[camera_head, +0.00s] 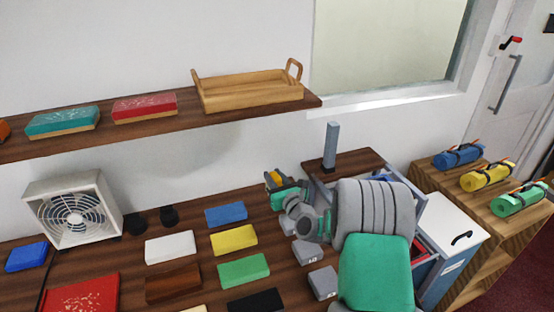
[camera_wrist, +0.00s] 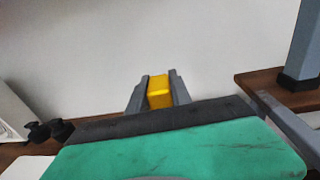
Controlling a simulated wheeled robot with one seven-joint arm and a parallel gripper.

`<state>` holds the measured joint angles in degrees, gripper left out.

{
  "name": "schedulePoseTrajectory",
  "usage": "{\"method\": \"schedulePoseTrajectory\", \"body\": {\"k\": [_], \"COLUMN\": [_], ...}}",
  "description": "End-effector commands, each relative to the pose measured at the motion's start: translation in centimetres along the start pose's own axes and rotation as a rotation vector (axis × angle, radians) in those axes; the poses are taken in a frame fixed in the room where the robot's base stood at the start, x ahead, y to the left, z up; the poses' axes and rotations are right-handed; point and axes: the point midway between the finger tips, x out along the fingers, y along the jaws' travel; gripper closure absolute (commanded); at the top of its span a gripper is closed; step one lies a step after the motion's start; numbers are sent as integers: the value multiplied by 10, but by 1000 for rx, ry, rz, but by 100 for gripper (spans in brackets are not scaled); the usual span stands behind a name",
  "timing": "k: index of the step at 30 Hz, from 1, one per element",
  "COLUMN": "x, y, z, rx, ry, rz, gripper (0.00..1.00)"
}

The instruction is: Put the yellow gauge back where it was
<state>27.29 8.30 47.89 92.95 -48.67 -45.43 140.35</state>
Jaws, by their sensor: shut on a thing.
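My gripper (camera_wrist: 159,94) is shut on a small yellow block, the yellow gauge (camera_wrist: 159,88), which sits between the two grey fingers in the wrist view. In the head view my gripper (camera_head: 275,181) is above the back of the dark wooden counter, near the wall, with a bit of the yellow gauge (camera_head: 273,177) showing. The gauge looks clear of the counter. Its lower part is hidden by my gripper. A flat yellow block (camera_head: 234,239) lies on the counter among other coloured blocks.
Blue (camera_head: 226,214), white (camera_head: 170,247) and green (camera_head: 243,270) blocks lie left of my arm. Two grey labelled blocks (camera_head: 308,251) are close to it. A grey-blue post (camera_head: 331,147) stands behind. A fan (camera_head: 72,211) is at left; a shelf with a wooden tray (camera_head: 250,97) hangs above.

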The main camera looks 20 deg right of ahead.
Motion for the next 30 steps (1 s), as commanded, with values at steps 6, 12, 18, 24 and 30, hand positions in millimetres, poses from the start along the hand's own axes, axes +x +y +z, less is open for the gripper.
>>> {"method": "schedulePoseTrajectory", "body": {"k": [6,12,18,24,30], "x": [42,48,48,48,49], "y": [-34,-41,-42,-42,-42], "z": [-2,-11,-35,-63,-74], "rx": [-4,-3,-3,-3,-4], "ry": [-13,-17,-16,-16,-17], "rz": [-71,-83,-84,-84,-84], "gripper": [100,100,100,100,100]}}
